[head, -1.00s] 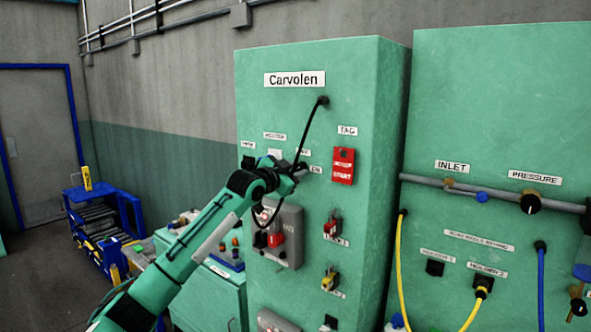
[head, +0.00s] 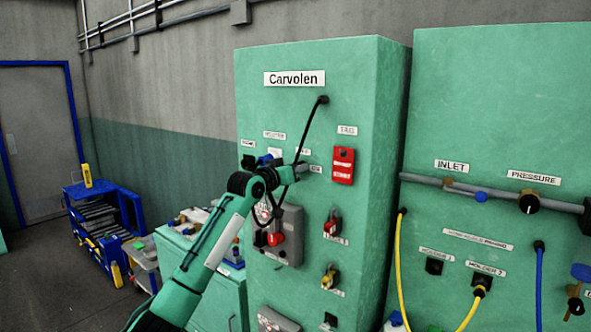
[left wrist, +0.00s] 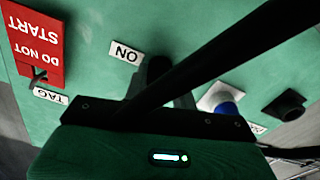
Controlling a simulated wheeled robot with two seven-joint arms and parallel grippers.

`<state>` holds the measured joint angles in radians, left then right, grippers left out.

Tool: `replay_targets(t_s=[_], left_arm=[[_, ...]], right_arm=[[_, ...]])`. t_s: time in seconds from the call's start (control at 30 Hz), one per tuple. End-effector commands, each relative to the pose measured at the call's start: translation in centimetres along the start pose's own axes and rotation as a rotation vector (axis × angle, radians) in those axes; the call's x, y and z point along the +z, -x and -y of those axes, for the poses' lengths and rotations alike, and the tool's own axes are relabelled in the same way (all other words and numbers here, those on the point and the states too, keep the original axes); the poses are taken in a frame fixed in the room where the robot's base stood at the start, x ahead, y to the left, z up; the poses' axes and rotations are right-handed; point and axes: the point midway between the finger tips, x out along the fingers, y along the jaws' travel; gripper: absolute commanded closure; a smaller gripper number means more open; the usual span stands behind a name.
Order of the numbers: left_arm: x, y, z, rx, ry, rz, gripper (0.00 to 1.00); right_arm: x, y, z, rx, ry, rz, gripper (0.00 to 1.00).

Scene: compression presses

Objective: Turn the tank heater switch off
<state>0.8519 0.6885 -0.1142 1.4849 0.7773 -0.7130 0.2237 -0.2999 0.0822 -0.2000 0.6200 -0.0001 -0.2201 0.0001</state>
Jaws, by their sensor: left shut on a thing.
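The green Carvolen panel (head: 345,70) has a HEATER label (head: 274,135) near its top. My left gripper (head: 299,169) is at the panel just left of the ON label (head: 315,169), which also shows in the left wrist view (left wrist: 126,52). In the left wrist view, my left gripper (left wrist: 168,82) is shut on a dark handle (left wrist: 158,68) beside that label, apparently the heater switch. The gripper hides most of the handle, so its exact angle cannot be told. My right gripper is not in view.
A black cable (head: 308,130) loops down the panel and crosses close in front of the wrist camera (left wrist: 220,60). A red DO NOT START tag (head: 343,166) hangs to the right. A blue button on a white plate (left wrist: 222,100) and a black knob (left wrist: 285,106) are nearby.

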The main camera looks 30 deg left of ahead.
Motion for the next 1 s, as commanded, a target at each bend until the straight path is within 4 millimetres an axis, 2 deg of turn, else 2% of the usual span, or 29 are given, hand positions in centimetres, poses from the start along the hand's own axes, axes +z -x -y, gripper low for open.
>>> replay_targets(t_s=[0.23,0.67,0.7,0.8,1.0], left_arm=[[0.17,-0.03,-0.01,0.0,0.059,0.003,0.96],[0.17,-0.03,0.0,0.0,0.068,0.003,0.96],[0.17,-0.03,0.0,0.0,0.068,0.003,0.71],[0.15,-0.03,0.0,0.0,0.067,0.003,0.52],[0.07,-0.02,0.0,0.0,0.066,0.001,0.51]], right_arm=[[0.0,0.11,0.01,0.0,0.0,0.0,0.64],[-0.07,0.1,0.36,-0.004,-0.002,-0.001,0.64],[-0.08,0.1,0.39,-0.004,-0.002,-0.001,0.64],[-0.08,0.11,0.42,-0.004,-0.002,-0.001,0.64],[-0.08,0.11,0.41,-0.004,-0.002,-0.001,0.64]])
